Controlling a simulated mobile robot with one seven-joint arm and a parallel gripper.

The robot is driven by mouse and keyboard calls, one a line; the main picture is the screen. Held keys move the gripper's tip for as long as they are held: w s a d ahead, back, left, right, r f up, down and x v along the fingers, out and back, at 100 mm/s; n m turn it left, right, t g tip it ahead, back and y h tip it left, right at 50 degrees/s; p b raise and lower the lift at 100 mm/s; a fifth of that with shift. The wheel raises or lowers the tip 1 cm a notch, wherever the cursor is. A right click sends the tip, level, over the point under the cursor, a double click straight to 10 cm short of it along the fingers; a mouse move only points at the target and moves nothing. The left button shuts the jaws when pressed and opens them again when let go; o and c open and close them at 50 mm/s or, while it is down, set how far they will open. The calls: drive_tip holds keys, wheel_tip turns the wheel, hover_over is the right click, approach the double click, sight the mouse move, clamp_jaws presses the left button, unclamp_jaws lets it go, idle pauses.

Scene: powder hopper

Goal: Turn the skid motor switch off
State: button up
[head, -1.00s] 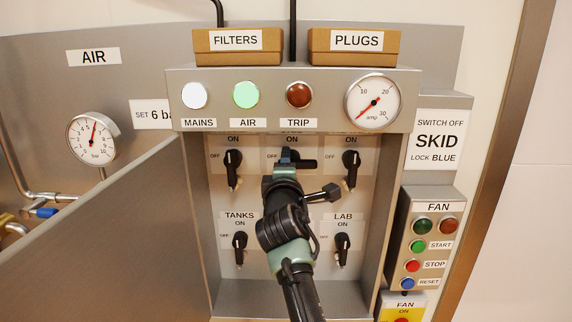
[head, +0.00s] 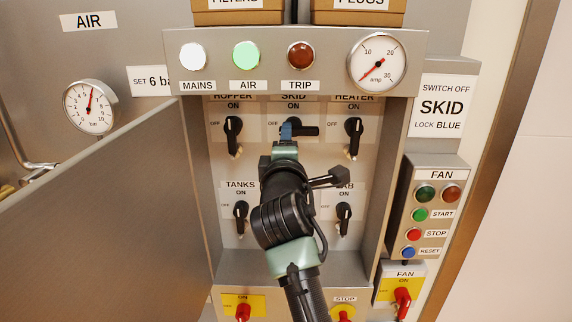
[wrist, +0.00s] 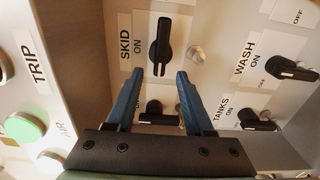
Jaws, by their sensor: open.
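The black skid switch handle (head: 306,131) is in the top middle of the panel. It lies sideways, in line with its OFF mark and across from ON above. In the wrist view the same skid handle (wrist: 159,45) shows its full length next to the SKID label. My gripper (wrist: 161,74) is open, its two blue fingers apart with nothing gripped. Its tips are at the OFF-side end of the handle. In the head view my gripper (head: 286,128) hides that end; whether the tips touch it I cannot tell.
The hopper switch (head: 233,133) and heater switch (head: 354,135) flank it, handles upright. The tanks switch (head: 241,214) and lab switch (head: 343,215) are below. The recess has side walls and an overhanging lamp box (head: 320,75). An open door (head: 110,220) stands left.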

drive_tip(key=s+b, duration=0.2)
drive_tip(key=s, duration=0.5)
